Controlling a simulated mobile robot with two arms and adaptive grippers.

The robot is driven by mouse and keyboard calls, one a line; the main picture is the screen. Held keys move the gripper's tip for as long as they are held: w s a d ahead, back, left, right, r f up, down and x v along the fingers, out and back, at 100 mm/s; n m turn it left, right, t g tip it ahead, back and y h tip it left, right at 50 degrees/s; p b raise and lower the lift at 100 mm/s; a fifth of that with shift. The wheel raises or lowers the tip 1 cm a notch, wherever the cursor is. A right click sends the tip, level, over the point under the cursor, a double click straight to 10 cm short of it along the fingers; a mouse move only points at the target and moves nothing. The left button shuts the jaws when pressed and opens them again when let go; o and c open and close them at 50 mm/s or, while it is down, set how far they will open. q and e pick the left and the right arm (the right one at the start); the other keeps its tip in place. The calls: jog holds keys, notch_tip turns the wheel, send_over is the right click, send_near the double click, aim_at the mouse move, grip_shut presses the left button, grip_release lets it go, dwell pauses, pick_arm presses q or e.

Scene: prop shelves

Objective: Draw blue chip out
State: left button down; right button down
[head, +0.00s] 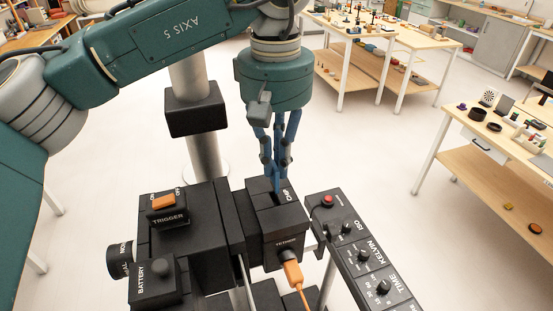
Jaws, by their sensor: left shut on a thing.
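My left gripper (277,186) comes down from above with its blue fingers close together. Its fingertips are at the top of a black box (268,222) with a white label that seems to read CHIP, by a slot there. It is shut on the blue chip, which is mostly hidden; I cannot clearly tell the chip from the blue fingers. How far the chip sits in the slot cannot be seen. My right gripper is not in view.
Left of the box stands a black unit with an orange TRIGGER switch (164,202) and a BATTERY knob (160,267). An orange plug (292,271) with a cable is in the box's front. A black control panel (350,240) with knobs is at right. Tables stand behind.

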pick_arm(q)
jog(key=shift+r, duration=0.1)
jog(key=shift+r+p, duration=1.6)
jog(key=shift+r, duration=0.3)
